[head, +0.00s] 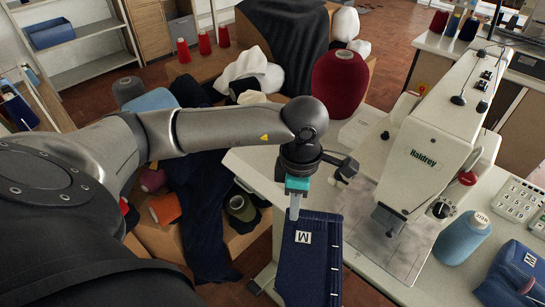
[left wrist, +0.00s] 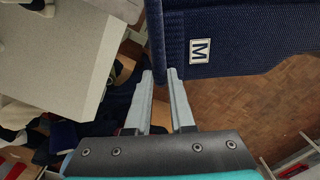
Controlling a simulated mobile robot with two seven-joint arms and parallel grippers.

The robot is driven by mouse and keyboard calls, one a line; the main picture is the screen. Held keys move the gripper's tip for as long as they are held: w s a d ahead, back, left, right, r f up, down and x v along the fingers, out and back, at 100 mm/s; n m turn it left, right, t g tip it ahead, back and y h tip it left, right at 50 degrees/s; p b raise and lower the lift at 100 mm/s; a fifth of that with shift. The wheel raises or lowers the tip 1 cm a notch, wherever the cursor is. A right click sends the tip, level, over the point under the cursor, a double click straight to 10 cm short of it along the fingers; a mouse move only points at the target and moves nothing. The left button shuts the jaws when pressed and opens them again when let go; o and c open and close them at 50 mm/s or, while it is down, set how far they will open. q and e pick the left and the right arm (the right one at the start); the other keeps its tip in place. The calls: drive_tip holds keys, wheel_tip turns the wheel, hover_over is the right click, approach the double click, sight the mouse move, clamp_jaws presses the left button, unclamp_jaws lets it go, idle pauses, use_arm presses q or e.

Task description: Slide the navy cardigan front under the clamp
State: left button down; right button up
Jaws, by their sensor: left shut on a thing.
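The navy cardigan front (head: 312,262) hangs beside the near left side of the machine table, its white "M" label near the top. It also shows in the left wrist view (left wrist: 245,45), its edge at the fingertips. My left gripper (head: 294,206) is shut on its upper left corner; the fingers also show in the left wrist view (left wrist: 160,75). The clamp (head: 387,220) is under the head of the white Haldrey machine (head: 425,150), right of the cloth and apart from it. The gap under the clamp is too small to make out. My right gripper is not in view.
A blue thread cone (head: 462,238) and a folded navy piece (head: 515,275) are on the table's right. A large dark red cone (head: 340,85) stands behind. Clothes and cones crowd the boxes at left. The pale tabletop (head: 262,165) left of the machine is mostly clear.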

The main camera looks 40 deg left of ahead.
use_arm(q)
drive_tip(key=s+a+f+n+p, duration=0.2)
drive_tip(key=a+f+n, duration=0.15)
drive_tip(key=n, duration=0.75)
drive_tip(key=w+f+b, duration=0.2)
drive_tip(key=w+b, duration=0.4)
drive_tip(key=w, duration=0.4)
drive_tip(key=shift+w+f, duration=0.15)
drive_tip(key=shift+w, duration=0.15)
drive_tip(key=shift+f, duration=0.15)
idle(1.7)
drive_tip(key=c, duration=0.7)
unclamp_jaws()
